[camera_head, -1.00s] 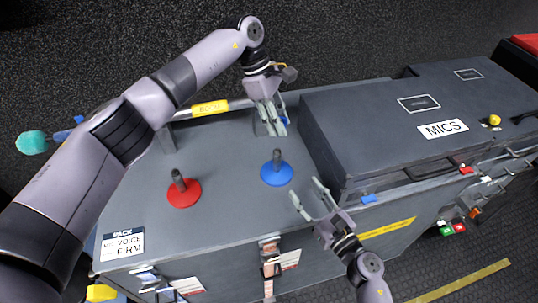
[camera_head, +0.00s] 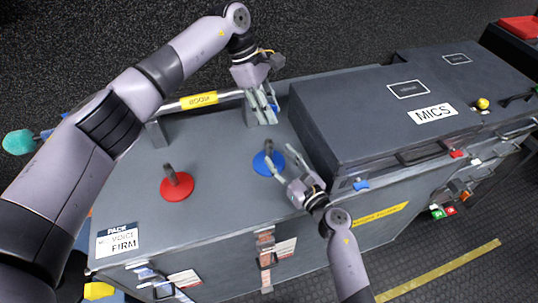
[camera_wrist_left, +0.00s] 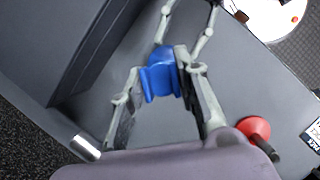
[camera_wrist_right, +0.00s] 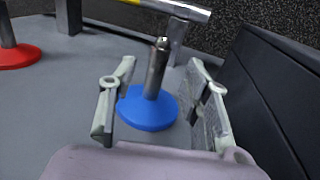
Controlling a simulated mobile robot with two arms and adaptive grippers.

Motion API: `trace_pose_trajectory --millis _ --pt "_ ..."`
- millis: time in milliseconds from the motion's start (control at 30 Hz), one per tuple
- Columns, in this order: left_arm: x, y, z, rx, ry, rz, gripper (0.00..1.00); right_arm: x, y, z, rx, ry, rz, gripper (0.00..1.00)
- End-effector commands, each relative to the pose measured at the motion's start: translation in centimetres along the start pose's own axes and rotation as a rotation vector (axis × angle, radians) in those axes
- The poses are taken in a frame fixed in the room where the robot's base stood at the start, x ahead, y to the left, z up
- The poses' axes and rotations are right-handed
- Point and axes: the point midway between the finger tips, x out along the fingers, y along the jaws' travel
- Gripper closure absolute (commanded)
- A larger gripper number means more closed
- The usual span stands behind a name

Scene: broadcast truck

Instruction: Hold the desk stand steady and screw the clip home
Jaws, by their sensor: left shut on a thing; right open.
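The desk stand has a round blue base (camera_head: 267,164) and a dark upright post; it stands on the grey case top. In the right wrist view the blue base (camera_wrist_right: 148,108) and post (camera_wrist_right: 157,68) lie between the fingers of my right gripper (camera_head: 281,157), which is open, one finger on each side. I cannot tell whether either finger touches it. My left gripper (camera_head: 264,111) is shut on a blue clip (camera_wrist_left: 160,76), held behind the stand, near the rail and apart from the post. In the head view the clip is mostly hidden by the fingers.
A red stand (camera_head: 177,186) with a similar post is to the left. A raised dark box marked MICS (camera_head: 340,110) stands close on the right. A rail with a yellow label (camera_head: 198,100) runs along the back edge.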

Motion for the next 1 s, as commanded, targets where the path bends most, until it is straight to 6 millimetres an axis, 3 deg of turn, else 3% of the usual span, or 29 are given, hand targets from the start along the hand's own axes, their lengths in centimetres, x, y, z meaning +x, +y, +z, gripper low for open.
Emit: trace_pose_trajectory --millis 100,267,667,1000 --pt "0.0 0.0 0.0 0.0 0.0 0.0 0.9 2.0 0.0 0.1 0.001 -0.002 0.0 0.56" --pt "0.0 0.0 0.0 0.0 0.0 0.0 0.9 3.5 0.0 0.1 0.001 -0.001 0.0 0.56" --pt "0.0 0.0 0.0 0.0 0.0 0.0 0.9 4.0 0.0 0.0 0.0 0.0 0.001 0.56" --pt "0.0 0.0 0.0 0.0 0.0 0.0 0.9 3.9 0.0 0.0 0.0 0.0 0.001 0.79"
